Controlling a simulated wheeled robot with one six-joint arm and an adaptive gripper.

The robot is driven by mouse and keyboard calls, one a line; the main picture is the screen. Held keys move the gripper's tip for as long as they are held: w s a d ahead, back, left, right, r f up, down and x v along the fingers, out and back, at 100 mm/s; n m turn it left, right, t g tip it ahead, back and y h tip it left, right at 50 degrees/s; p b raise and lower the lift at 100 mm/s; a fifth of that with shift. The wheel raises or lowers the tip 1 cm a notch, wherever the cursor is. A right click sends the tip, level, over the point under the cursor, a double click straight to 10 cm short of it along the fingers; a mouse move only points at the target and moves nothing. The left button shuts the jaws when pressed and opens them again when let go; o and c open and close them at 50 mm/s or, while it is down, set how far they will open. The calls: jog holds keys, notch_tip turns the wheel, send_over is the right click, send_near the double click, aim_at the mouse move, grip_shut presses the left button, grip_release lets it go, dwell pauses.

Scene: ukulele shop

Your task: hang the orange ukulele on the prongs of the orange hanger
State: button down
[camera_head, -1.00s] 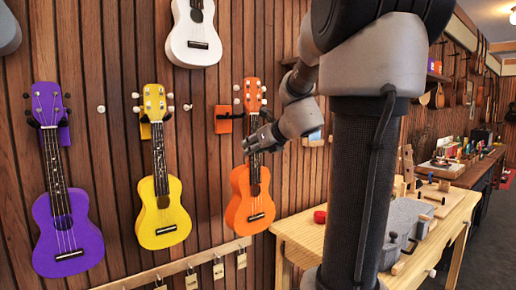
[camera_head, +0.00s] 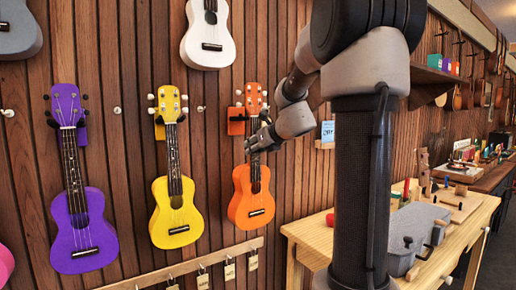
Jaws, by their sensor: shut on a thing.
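The orange ukulele (camera_head: 243,205) is upright, head up, in front of the slatted wall, right of the yellow ukulele. My gripper (camera_head: 254,146) is shut on the orange ukulele's neck, just below its head. The orange hanger (camera_head: 235,121) is a block on the wall at the left of the ukulele's head. Its prongs are hidden or too small to make out, so I cannot tell whether the head rests on them.
A yellow ukulele (camera_head: 175,213) and a purple ukulele (camera_head: 82,230) hang to the left, a white ukulele (camera_head: 207,35) above. A wooden workbench (camera_head: 313,233) with tools stands at the right. A tag rail (camera_head: 180,267) runs below.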

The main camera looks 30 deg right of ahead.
jog(key=shift+w+r, duration=0.25)
jog(key=shift+r, duration=0.2)
dwell(0.3)
dwell(0.4)
jog(key=shift+w+a, duration=0.1)
jog(key=shift+w, duration=2.65)
jog(key=shift+f, duration=1.1)
jog(key=c, duration=0.9)
grip_release()
jog(key=shift+s, duration=0.15)
